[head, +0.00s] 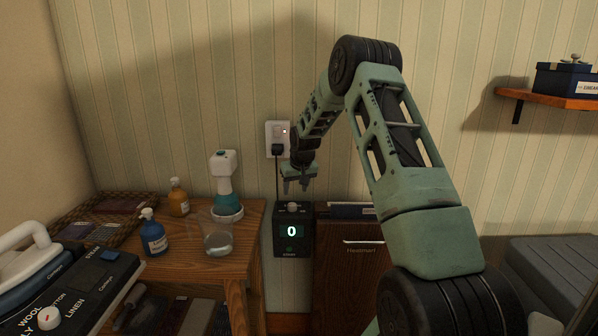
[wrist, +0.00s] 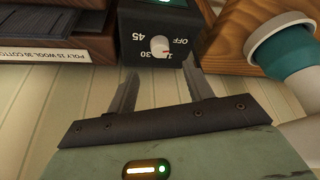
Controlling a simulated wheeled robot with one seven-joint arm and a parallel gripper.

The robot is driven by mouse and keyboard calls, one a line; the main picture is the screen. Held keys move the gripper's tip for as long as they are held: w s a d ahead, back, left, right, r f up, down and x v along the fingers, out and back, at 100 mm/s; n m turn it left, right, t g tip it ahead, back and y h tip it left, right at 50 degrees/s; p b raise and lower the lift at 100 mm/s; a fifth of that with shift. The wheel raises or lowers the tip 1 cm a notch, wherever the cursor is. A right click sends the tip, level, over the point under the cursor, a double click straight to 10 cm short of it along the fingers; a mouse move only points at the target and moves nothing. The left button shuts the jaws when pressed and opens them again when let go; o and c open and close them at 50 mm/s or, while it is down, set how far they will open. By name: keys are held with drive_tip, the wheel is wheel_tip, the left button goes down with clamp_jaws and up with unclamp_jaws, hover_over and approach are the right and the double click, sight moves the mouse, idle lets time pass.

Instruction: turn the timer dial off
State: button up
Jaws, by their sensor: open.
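The timer (head: 291,246) is a dark box below the wall socket, with a lit front display reading 0. Its pale dial (head: 292,207) is on top. In the wrist view the dial (wrist: 159,46) is white with a small reddish mark, among the labels OFF, 45 and 30. I cannot tell exactly which label the mark meets. My gripper (head: 299,184) is open and empty, pointing down just above the dial. In the wrist view its fingers (wrist: 161,72) are spread on either side of the timer's near edge, apart from the dial.
A wooden table (head: 190,266) to the left bears a blue bottle (head: 153,237), an amber bottle (head: 178,199), a clear cup (head: 217,239) and a white-and-teal device (head: 224,183). A wooden cabinet (head: 348,275) stands close right of the timer. A socket (head: 278,131) with a plugged cord is behind.

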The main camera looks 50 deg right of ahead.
drive_tip(key=v, duration=0.9)
drive_tip(key=shift+r, duration=0.15)
drive_tip(key=s+a+r+n+g+y+p, duration=0.1)
drive_tip(key=s+a+r+n+y, duration=0.15)
drive_tip(key=a, duration=1.55)
drive_tip(key=s+a+r+n+y, duration=0.1)
drive_tip(key=s+a+n, duration=0.25)
drive_tip(key=a, duration=1.45)
drive_tip(key=s+a+n+g+p, duration=0.15)
drive_tip(key=s+a+n, duration=0.25)
drive_tip(key=s+a, duration=0.9)
drive_tip(key=s+a+f+n+g, duration=0.1)
drive_tip(key=s+a+n, duration=0.2)
drive_tip(key=s, duration=1.2)
drive_tip(key=shift+s+h, duration=0.3)
drive_tip(key=shift+h, duration=0.15)
